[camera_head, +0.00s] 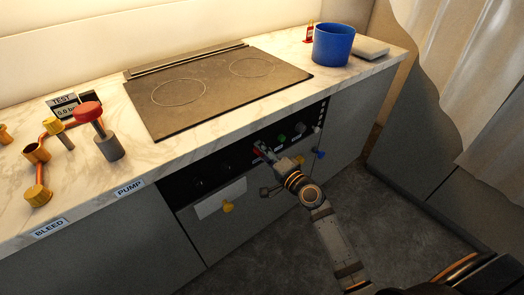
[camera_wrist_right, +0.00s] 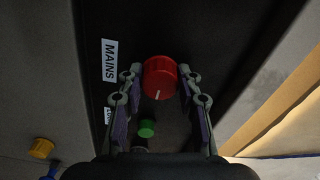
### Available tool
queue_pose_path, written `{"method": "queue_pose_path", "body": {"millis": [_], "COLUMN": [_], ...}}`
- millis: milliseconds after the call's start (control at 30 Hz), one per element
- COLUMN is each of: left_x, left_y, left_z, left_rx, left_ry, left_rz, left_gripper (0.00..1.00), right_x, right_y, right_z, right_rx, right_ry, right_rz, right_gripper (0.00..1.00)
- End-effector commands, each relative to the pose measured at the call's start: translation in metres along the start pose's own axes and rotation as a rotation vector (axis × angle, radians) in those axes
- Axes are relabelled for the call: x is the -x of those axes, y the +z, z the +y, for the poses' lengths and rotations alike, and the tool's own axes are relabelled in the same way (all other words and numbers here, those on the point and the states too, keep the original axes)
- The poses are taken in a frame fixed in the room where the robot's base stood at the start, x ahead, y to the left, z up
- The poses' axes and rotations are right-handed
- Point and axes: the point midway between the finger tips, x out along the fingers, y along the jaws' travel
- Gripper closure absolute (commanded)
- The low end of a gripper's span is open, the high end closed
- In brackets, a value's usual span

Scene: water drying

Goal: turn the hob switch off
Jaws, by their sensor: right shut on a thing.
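The right gripper (camera_head: 262,150) is at the dark control panel (camera_head: 180,188) under the counter's front edge. In the wrist view its two fingers (camera_wrist_right: 160,88) are closed around a red round knob (camera_wrist_right: 160,72) with a white pointer line. A label beside the knob reads MAINS (camera_wrist_right: 109,60). A second label below it is mostly hidden by a finger. A green knob (camera_wrist_right: 147,128) sits below the red one in that view, apart from the fingers. No label with the word hob is readable. The dark hob (camera_head: 215,88) lies on the counter. My left gripper is not in view.
Green (camera_head: 299,128), yellow (camera_head: 299,158) and blue (camera_head: 319,154) knobs are right of the gripper. A white plate with a yellow handle (camera_head: 228,206) is left of my arm. A blue pot (camera_head: 333,45) and a red-topped valve (camera_head: 102,130) stand on the counter.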

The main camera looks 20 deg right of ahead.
Motion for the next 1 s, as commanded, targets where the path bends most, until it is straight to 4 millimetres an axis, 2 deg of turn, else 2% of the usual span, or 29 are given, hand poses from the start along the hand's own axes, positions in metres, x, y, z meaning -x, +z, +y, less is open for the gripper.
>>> {"method": "queue_pose_path", "body": {"millis": [133,167,333,667,1000], "left_x": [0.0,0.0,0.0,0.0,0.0], "left_y": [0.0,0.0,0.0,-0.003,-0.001], "left_z": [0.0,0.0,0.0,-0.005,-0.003], "left_rx": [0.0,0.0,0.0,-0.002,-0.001], "left_ry": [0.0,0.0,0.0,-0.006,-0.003], "left_rz": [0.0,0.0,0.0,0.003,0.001], "left_gripper": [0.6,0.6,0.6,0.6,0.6], "right_x": [0.0,0.0,0.0,0.004,0.063], "right_y": [0.001,0.001,0.0,0.0,0.001], "right_z": [0.002,0.002,0.001,0.001,0.002], "right_rx": [-0.002,-0.002,-0.001,0.002,0.002], "right_ry": [0.003,0.003,0.002,0.002,0.004], "right_rz": [-0.001,-0.001,-0.001,0.0,-0.003], "right_gripper": [0.97,0.65,0.42,0.42,0.42]}}
